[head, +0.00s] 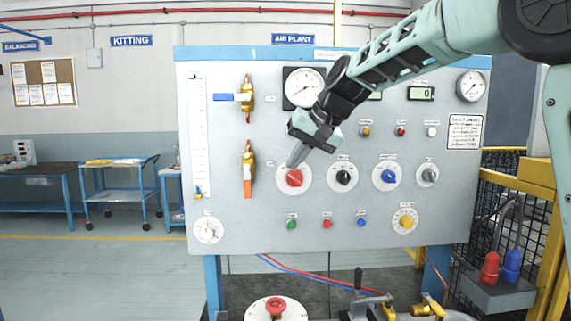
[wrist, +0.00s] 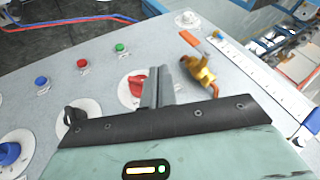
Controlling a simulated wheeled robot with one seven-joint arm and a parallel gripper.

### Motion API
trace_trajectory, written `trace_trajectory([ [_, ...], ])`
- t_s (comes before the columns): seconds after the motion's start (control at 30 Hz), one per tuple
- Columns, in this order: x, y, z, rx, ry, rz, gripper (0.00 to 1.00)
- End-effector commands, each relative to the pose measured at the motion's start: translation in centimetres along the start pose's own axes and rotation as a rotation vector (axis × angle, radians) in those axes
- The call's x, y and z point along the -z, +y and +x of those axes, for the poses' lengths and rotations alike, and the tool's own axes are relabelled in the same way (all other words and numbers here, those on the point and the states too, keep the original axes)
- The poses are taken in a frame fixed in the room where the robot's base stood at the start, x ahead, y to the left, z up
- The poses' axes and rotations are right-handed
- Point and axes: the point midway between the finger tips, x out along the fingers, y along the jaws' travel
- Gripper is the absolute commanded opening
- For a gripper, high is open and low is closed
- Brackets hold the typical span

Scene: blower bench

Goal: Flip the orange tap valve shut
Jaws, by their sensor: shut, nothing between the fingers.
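The orange tap valve has a brass body (head: 248,160) and a flat orange handle (head: 248,188) that hangs straight down, in line with the body, on the left part of the grey panel. In the wrist view its handle (wrist: 189,39) and brass body (wrist: 201,74) show just right of my fingers. My gripper (head: 293,163) is shut and empty, in front of the panel to the right of the valve. Its fingertips overlap the top of the red knob (head: 295,178) in the head view; I cannot tell whether they touch it. The closed fingers also show in the wrist view (wrist: 156,85).
A blue-handled tap (head: 226,97) sits above, its handle pointing left. A black knob (head: 343,178), a blue knob (head: 388,177) and several small buttons lie to the right and below. A clear gauge strip (head: 199,140) runs along the left edge. Bare panel separates valve and red knob.

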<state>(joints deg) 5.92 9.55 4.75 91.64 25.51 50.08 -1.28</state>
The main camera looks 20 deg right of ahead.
Motion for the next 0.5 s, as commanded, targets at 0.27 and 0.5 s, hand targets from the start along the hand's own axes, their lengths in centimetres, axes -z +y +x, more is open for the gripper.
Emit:
trace_trajectory([
  [0.27,0.0,-0.1,5.5,0.000,-0.006,0.000,0.00],
  [0.5,0.1,-1.8,8.7,0.001,-0.004,-0.005,0.00],
])
